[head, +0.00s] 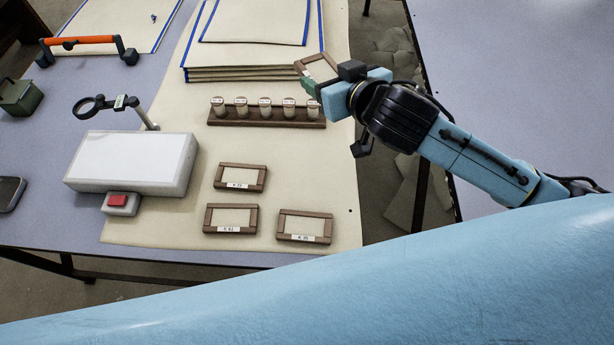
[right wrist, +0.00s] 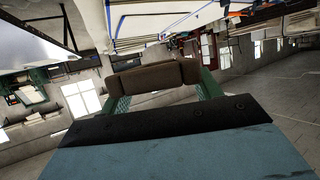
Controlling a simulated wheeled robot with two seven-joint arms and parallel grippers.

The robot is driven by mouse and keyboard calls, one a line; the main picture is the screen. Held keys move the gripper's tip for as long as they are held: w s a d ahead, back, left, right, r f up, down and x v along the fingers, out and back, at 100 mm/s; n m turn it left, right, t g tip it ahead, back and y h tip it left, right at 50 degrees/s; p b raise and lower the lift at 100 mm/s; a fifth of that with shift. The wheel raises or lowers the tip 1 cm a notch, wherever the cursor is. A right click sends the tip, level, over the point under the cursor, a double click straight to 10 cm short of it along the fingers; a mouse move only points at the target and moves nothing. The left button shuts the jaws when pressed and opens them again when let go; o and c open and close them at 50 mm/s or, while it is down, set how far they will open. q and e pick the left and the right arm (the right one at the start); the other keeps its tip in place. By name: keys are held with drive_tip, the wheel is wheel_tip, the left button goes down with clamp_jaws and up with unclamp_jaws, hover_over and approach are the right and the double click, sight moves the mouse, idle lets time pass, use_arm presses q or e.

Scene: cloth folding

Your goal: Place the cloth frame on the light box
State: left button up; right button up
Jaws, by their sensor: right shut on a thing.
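My right gripper (head: 308,82) is shut on a small wooden cloth frame (head: 318,68), held up near the table's right side, at the rack of vials and the stacked sheets. In the right wrist view the frame's brown wooden edge (right wrist: 146,78) sits between the two green fingers. The light box (head: 132,160), white with a pale top panel, stands on the left of the table, well apart from the held frame. Its top is bare. Three more cloth frames with labels lie on the table: one upper (head: 241,177), one lower left (head: 231,218), one lower right (head: 305,226). My left gripper is out of view.
A rack of several vials (head: 267,114) stands mid-table. A magnifier on a stand (head: 100,104) rises behind the light box. A red-buttoned switch box (head: 120,203) sits at its front. Stacked blue-edged sheets (head: 245,55) lie at the back.

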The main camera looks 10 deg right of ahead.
drive_tip(key=a+f+n+g+y, duration=0.1)
drive_tip(key=a+n+y, duration=0.2)
drive_tip(key=a, duration=0.1)
drive_tip(key=n+g+y, duration=0.7)
drive_tip(key=n+g, duration=0.1)
drive_tip(key=n, duration=0.1)
hover_over(315, 182)
drive_tip(key=shift+f, duration=7.05)
drive_tip(key=shift+a, duration=0.15)
drive_tip(key=shift+m, duration=0.3)
wheel_tip(315, 182, down, 9)
drive_tip(key=b, duration=0.4)
drive_tip(key=shift+r, duration=0.2)
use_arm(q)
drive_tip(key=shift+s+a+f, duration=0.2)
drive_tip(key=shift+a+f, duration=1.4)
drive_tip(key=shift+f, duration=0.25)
use_arm(e)
drive_tip(key=shift+f, duration=0.55)
